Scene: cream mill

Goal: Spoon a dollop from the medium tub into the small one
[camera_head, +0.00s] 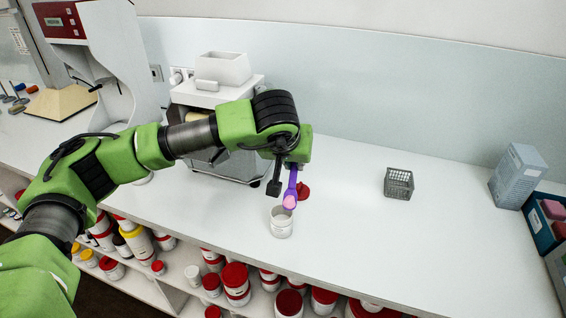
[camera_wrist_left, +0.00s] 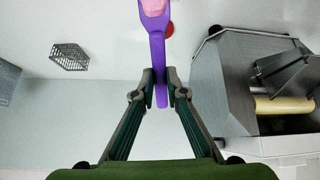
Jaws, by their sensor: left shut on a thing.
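My left gripper (camera_head: 284,178) is shut on a purple spoon (camera_head: 291,188). In the left wrist view the gripper (camera_wrist_left: 160,80) pinches the spoon's handle (camera_wrist_left: 158,58). The spoon points down, and a pink dollop (camera_head: 289,202) sits in its bowl; the dollop also shows at the top of the left wrist view (camera_wrist_left: 154,6). An open whitish tub (camera_head: 281,229) stands on the counter just below the spoon's bowl. I cannot tell its size class or whether the spoon touches it. A red lid (camera_head: 303,191) lies behind the spoon. My right gripper is out of view.
A grey mill machine (camera_head: 226,158) stands behind my left arm. A grey wire basket (camera_head: 399,184), a pale blue box (camera_head: 518,176) and a blue tray (camera_head: 540,232) are to the right. The shelf below holds several red-lidded tubs (camera_head: 235,276). The counter between tub and basket is clear.

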